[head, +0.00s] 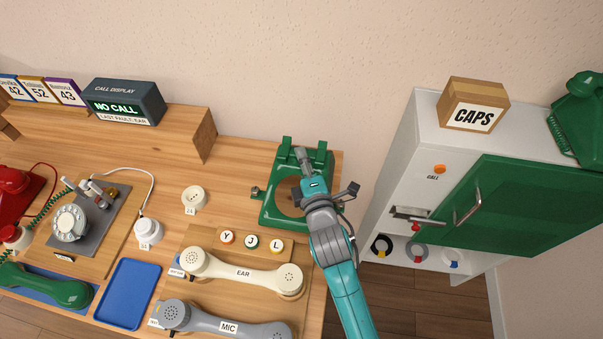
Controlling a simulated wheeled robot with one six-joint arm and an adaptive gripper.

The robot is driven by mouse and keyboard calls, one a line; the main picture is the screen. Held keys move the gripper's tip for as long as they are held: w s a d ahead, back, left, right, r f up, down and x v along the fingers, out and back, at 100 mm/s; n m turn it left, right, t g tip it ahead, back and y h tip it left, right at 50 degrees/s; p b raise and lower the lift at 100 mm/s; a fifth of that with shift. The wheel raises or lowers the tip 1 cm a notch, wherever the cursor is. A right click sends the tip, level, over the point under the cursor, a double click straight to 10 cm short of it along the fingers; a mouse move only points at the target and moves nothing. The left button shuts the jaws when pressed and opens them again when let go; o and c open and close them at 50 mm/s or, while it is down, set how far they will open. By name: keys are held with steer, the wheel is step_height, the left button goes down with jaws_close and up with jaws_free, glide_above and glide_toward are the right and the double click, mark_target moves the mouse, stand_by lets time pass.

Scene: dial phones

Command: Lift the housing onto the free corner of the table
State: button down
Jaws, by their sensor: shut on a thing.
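The green phone housing (270,198) sits at the back right corner of the wooden table (240,155), with its cradle prongs toward the wall. It looks to rest on the tabletop, though I cannot tell whether its base touches. A round opening shows in its face. My gripper (304,160) reaches over the housing from the front right and is shut on it near the cradle. The fingertips are small here, and my arm hides the housing's right side.
Cream EAR (243,273) and grey MIC (228,326) handsets lie in front. A blue tray (127,293), a dial plate (80,225) and a white cap (194,199) are left. A shelf (205,135) stands behind. A white cabinet (400,150) stands right, across a gap.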

steer(key=shift+f, duration=2.3)
steer(key=shift+f, duration=0.1)
steer(key=c, duration=1.1)
jaws_free()
steer(key=shift+c, duration=0.2)
steer(key=v, duration=1.2)
steer(key=shift+s, duration=0.1)
